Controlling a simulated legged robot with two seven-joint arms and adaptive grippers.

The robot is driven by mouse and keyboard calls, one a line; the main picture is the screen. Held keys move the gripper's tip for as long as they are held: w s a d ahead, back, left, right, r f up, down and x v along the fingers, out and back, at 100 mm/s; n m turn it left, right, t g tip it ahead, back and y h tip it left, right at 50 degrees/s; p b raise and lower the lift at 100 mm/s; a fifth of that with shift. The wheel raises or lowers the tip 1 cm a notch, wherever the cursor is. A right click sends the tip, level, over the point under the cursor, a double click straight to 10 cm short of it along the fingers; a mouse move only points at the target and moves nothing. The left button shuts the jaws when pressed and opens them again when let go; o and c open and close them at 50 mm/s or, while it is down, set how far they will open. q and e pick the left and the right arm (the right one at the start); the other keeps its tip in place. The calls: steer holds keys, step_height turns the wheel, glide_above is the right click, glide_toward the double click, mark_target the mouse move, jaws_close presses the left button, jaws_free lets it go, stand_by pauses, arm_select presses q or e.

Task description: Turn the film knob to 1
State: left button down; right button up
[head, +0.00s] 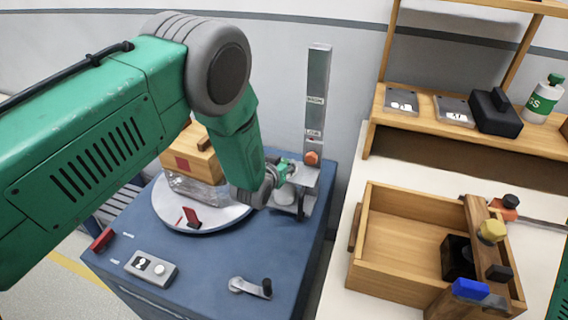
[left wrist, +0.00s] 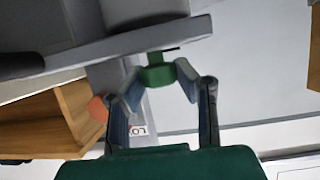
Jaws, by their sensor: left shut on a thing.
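In the head view the left gripper (head: 276,176) reaches the bracket from the left, partly hidden by my arm. I cannot read a number or pointer on the knob. My right gripper is not in view.
A tall grey column (head: 317,95) with labels and an orange knob (head: 311,158) stands beside the bracket. A round turntable (head: 215,217) carries a wooden block. A control box (head: 151,267) and crank (head: 250,287) are in front. A wooden drawer box (head: 395,255) stands right.

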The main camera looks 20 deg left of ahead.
mark_target(286, 162)
arm_select(q)
steer(key=n+y+b, duration=0.1)
steer(key=y, duration=0.1)
steer(key=n+y+b, duration=0.1)
steer(key=n+y, duration=0.1)
steer(key=n+g+y, duration=0.1)
steer(key=n+y, duration=0.1)
steer(key=shift+d+f+b, duration=0.15)
steer(key=shift+d+b, duration=0.1)
steer(key=shift+b, duration=0.15)
steer(key=shift+n+g+y+b, duration=1)
steer(key=shift+n+g+y, duration=0.2)
steer(key=shift+n+y, duration=0.85)
steer(key=shift+n, duration=0.25)
steer(key=c, duration=1.2)
jaws_free()
steer(key=shift+w, duration=0.1)
steer(key=shift+r, duration=0.25)
step_height(286, 162, up, 9)
steer(key=shift+d+r, duration=0.1)
steer(key=shift+r, duration=0.25)
